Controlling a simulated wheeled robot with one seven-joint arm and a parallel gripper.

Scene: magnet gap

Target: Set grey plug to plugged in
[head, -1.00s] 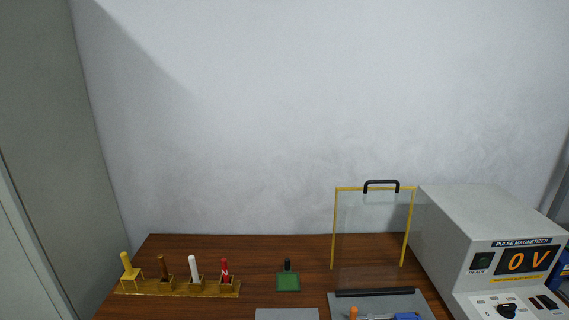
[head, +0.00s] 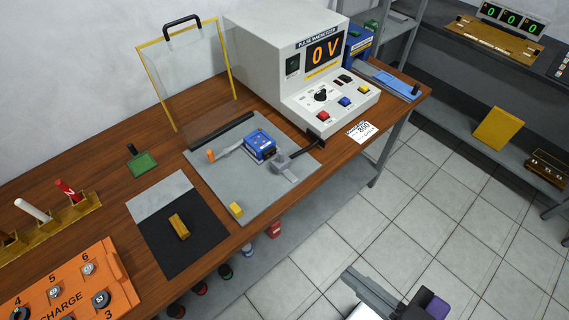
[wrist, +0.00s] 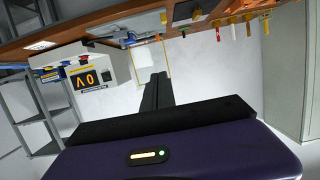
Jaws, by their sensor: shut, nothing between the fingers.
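The grey plug (head: 282,161) appears to be the small grey piece on the grey mat, beside the blue block (head: 261,145). A black lead runs from it toward the front of the pulse magnetizer (head: 300,60). I cannot tell whether the plug touches the blue block or sits in it. My gripper (head: 352,275) is low in the head view, out over the floor in front of the bench, well away from the plug. In the wrist view my gripper (wrist: 157,78) is shut and empty, its dark fingers together. The plug is not clear there.
A yellow-framed clear shield (head: 187,75) stands behind the grey mat (head: 225,165). A black mat with a brass block (head: 179,227) and an orange charge board (head: 75,285) lie to the left.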

